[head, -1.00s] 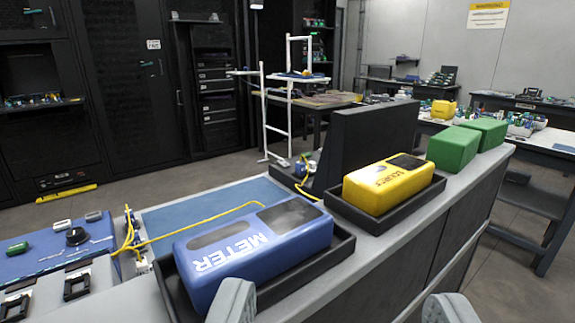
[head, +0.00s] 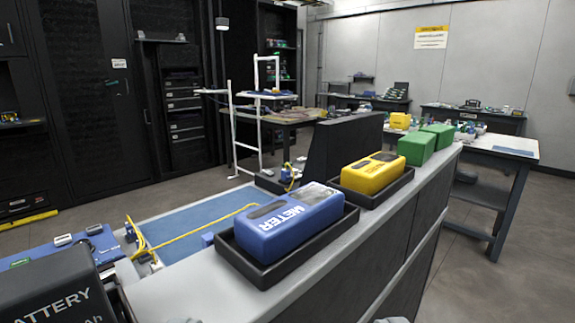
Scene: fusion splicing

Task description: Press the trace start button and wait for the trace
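No trace start button can be made out in this view. A blue box marked METER (head: 290,222) sits in a black tray (head: 262,279) on the grey bench top. A yellow box (head: 371,175) sits in a second black tray (head: 398,189) behind it. Only the tips of my gripper (head: 290,320) show at the bottom edge. They stand wide apart with nothing visible between them. My gripper is in front of the blue meter and touches nothing that I can see.
A black battery box (head: 52,290) fills the lower left. A yellow cable (head: 203,226) crosses a blue mat (head: 190,211). A black upright panel (head: 342,150) and green boxes (head: 417,149) stand further along the bench. Open floor (head: 510,240) lies to the right.

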